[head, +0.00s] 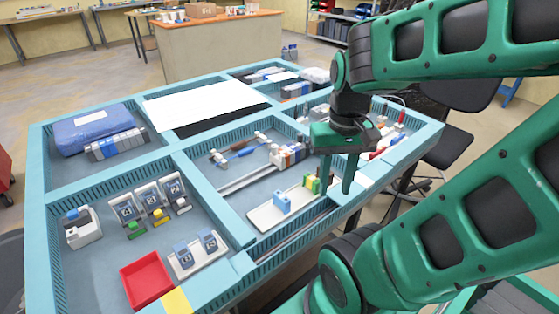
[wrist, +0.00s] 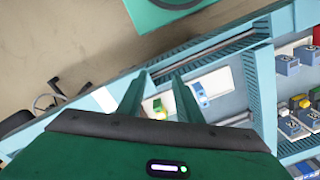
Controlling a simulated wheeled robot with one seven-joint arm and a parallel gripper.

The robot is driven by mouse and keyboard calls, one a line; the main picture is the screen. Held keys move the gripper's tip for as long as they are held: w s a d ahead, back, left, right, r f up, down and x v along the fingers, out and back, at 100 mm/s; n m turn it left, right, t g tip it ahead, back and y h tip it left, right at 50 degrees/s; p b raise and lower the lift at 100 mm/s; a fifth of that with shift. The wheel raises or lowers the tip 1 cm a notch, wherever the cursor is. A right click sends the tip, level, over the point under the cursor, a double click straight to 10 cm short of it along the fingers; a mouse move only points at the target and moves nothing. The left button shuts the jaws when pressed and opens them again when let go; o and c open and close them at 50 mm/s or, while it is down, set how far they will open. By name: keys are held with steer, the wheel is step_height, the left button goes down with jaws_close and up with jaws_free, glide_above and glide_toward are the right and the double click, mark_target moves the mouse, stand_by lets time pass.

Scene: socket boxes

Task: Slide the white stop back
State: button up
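A row of mostly white and grey blocks (head: 287,155) sits at the right end of a metal rail (head: 247,179) in the middle compartment. I cannot tell for sure which piece is the white stop. My gripper (head: 335,188) is open and points down, right of the row and near the right end of a white tray (head: 262,216). The tray holds a blue block (head: 282,202) and a green-yellow block (head: 312,184). In the wrist view my gripper (wrist: 159,78) shows two spread fingers with the green-yellow block (wrist: 158,106) seen between them.
Blue dividers (head: 215,208) separate the compartments. The left front one holds a red tray (head: 146,278) and several small labelled blocks (head: 150,203). Small white parts and a blue-handled tool (head: 240,153) lie behind the rail. A white sheet (head: 205,104) lies farther back.

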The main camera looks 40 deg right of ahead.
steer(key=shift+s+r, duration=0.25)
steer(key=shift+s, duration=0.1)
steer(key=c, duration=0.5)
steer(key=shift+w+d+r, duration=0.1)
steer(key=shift+w+r, duration=0.15)
jaws_close()
steer(key=n+t+y, duration=0.5)
steer(key=n+y, duration=0.1)
steer(key=n, duration=0.2)
glide_toward(287, 153)
steer(key=f, duration=0.1)
steer(key=w+f, duration=0.2)
steer(key=f, duration=0.1)
steer(key=shift+w+a, duration=0.1)
steer(key=shift+a, duration=2.1)
